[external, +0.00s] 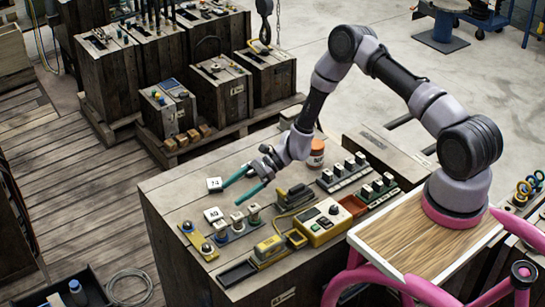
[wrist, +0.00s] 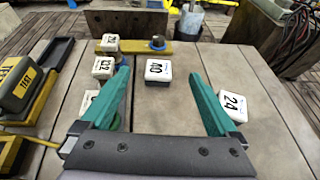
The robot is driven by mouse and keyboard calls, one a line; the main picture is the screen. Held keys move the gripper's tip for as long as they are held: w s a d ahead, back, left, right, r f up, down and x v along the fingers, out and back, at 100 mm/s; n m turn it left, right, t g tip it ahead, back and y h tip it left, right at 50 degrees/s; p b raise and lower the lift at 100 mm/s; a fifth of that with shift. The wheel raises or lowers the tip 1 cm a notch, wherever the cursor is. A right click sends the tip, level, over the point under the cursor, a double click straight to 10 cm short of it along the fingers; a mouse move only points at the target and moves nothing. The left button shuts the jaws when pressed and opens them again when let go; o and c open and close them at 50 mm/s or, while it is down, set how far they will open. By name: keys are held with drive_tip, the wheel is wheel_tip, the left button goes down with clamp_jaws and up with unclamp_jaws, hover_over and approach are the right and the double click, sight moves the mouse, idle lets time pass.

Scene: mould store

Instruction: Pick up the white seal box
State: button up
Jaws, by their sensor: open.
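Two small white boxes with black numbers lie on the wooden top; I cannot tell which is the seal box. One, marked 40 (wrist: 158,71), appears between my fingertips in the wrist view; in the external view this white box (external: 214,214) lies nearer the pegs. The other, marked 24 (wrist: 234,106), is just outside my right finger; it is the farther white box (external: 214,184) in the external view. My gripper (external: 234,191) is open and empty, its teal fingers (wrist: 158,75) spread above the top. Neither box is visibly touched.
White-topped pieces marked 132 (wrist: 103,67) and 52 (wrist: 110,42) stand left and ahead. A yellow plate (external: 198,240), a yellow control unit (external: 322,222), an orange jar (external: 317,153) and black-topped blocks (external: 345,170) share the worktop. Open wood lies around the two boxes.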

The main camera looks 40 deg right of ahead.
sight(217, 211)
drive_tip(key=f, duration=0.3)
drive_tip(key=shift+a+f, duration=0.35)
drive_tip(key=shift+f, duration=0.05)
drive_tip(key=shift+x, duration=3.35)
drive_tip(key=c, duration=1.4)
